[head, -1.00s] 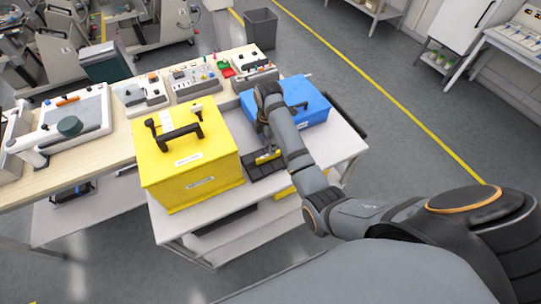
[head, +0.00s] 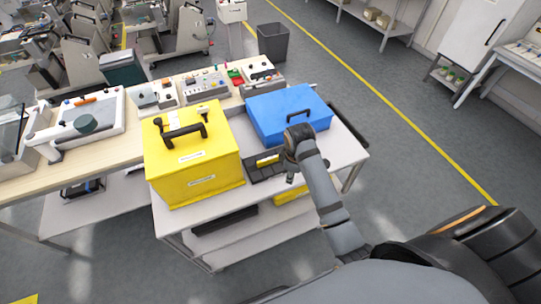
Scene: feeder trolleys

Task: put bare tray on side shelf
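A dark tray (head: 259,174) lies on the white trolley top between the yellow case and the blue case, with a yellow piece (head: 267,160) on it. It is partly hidden, and I cannot tell whether it is the bare tray. My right gripper (head: 291,179) is at the tray's right end, small and pointing down beneath my wrist. I cannot tell whether it touches the tray or whether its fingers are open. My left gripper is not in view.
The yellow case (head: 195,165) and the blue case (head: 287,116) stand on the trolley (head: 345,152). Its lower shelf holds a black item (head: 224,220) and a yellow item (head: 292,196). A workbench (head: 100,165) with devices adjoins at left. Floor is free at right.

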